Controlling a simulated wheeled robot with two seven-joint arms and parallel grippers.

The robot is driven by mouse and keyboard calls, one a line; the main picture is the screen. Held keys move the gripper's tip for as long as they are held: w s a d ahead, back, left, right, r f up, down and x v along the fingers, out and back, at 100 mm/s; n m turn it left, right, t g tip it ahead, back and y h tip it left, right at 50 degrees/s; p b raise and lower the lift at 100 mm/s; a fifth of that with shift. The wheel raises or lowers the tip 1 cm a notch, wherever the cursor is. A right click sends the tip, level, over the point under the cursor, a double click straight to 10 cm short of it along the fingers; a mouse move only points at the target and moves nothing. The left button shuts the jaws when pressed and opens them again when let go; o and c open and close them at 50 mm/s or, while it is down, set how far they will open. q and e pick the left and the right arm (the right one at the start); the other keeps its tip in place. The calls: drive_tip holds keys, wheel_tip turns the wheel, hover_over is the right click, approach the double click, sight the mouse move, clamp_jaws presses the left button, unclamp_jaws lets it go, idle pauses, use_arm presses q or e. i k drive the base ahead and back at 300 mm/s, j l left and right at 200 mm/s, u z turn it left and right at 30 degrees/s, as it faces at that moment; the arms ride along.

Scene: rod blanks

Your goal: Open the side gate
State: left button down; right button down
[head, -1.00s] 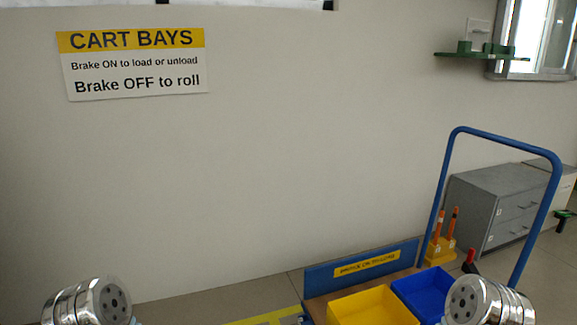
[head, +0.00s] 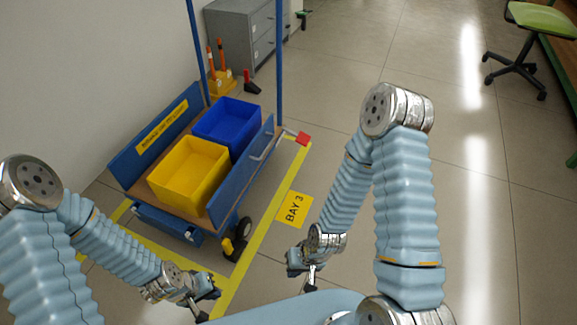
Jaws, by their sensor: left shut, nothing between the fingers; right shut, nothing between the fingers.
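The blue cart stands in a marked bay in the head view. Its near side gate, a blue panel (head: 243,172), stands upright along the cart's right side, with a pale bar handle or latch (head: 264,150) on it. My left gripper (head: 207,305) is shut and empty, low in front of the cart and apart from it. My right gripper (head: 309,282) is shut and empty, over the floor to the right of the cart's front and apart from the gate. How the gate is fastened is too small to tell.
A yellow bin (head: 188,168) and a blue bin (head: 228,122) sit on the cart deck. The opposite blue panel (head: 155,132) is also upright. Floor right of the BAY 3 sign (head: 295,208) is clear.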

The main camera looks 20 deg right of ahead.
sight(218, 207)
drive_tip(key=z, duration=0.15)
drive_tip(key=i+l, duration=0.2)
drive_tip(key=l, duration=0.2)
drive_tip(key=i+l, duration=0.15)
drive_tip(key=l, duration=0.2)
drive_tip(key=i+l+u, duration=0.1)
drive_tip(key=l, duration=0.3)
drive_tip(key=i+l, duration=0.25)
drive_tip(key=l, duration=0.15)
